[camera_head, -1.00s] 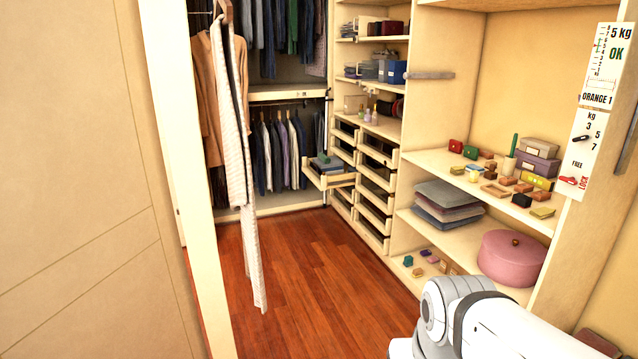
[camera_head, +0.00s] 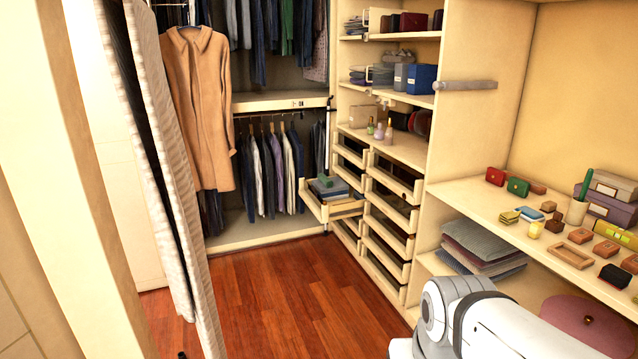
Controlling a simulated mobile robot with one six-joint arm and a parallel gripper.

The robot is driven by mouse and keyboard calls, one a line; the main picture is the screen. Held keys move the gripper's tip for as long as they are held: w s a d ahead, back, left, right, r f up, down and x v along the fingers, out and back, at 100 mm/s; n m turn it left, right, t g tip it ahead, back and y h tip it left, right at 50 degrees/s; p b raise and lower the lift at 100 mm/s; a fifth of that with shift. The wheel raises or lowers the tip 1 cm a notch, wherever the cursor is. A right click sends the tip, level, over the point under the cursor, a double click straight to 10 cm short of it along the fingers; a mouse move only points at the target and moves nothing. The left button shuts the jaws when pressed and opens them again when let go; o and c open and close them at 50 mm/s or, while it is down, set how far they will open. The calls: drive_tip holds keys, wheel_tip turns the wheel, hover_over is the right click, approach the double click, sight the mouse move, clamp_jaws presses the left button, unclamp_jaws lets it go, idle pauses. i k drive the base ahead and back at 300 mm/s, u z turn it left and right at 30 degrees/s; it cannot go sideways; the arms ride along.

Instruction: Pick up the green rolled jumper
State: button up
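A small green item (camera_head: 326,181) lies on folded blue-grey clothes (camera_head: 325,190) in a pulled-out drawer (camera_head: 313,206) at the back of the wardrobe. It may be the green rolled jumper, but it is too small to be sure. The drawer is low, left of the drawer stack. My gripper is outside the picture; only white links of my arm show at the lower right. No gripper is near the drawer in view.
A striped garment (camera_head: 165,170) hangs close at the left, with a tan shirt (camera_head: 200,105) behind it. A shelf (camera_head: 465,200) with small boxes runs along the right. A grey bar (camera_head: 465,86) sticks out above it. The wooden floor (camera_head: 280,305) between is clear.

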sight(322, 178)
drive_tip(key=i, duration=2.55)
drive_tip(key=u, duration=1.5)
drive_tip(key=i, duration=0.6)
drive_tip(key=z, duration=1.8)
